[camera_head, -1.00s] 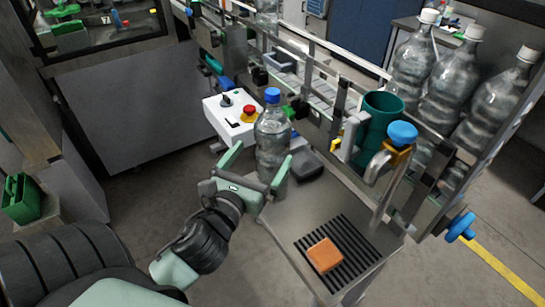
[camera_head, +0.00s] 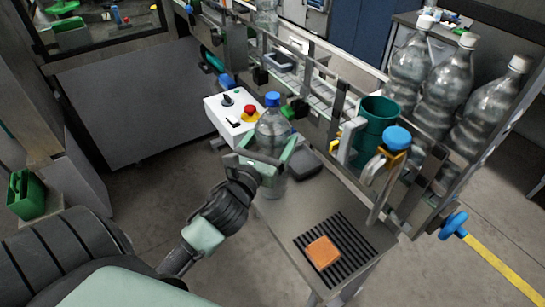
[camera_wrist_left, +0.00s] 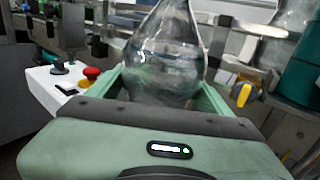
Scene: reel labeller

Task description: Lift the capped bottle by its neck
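The clear bottle (camera_head: 272,126) with a blue cap (camera_head: 273,99) stands upright at the back corner of the small metal table (camera_head: 283,217). My left gripper (camera_head: 265,160) is at the bottle's body, below the neck, with its green fingers on either side. In the left wrist view the bottle (camera_wrist_left: 165,60) fills most of the space between the fingers (camera_wrist_left: 163,92); its cap is out of that view. The fingers look open around it; whether they touch it is hard to tell. My right gripper is not in view.
A white control box (camera_head: 232,117) with a red button stands close behind the bottle. A dark block (camera_head: 305,163) is right of it. A green cup (camera_head: 375,120) and several white-capped bottles (camera_head: 447,85) are farther right. An orange block (camera_head: 322,252) lies on the black grille.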

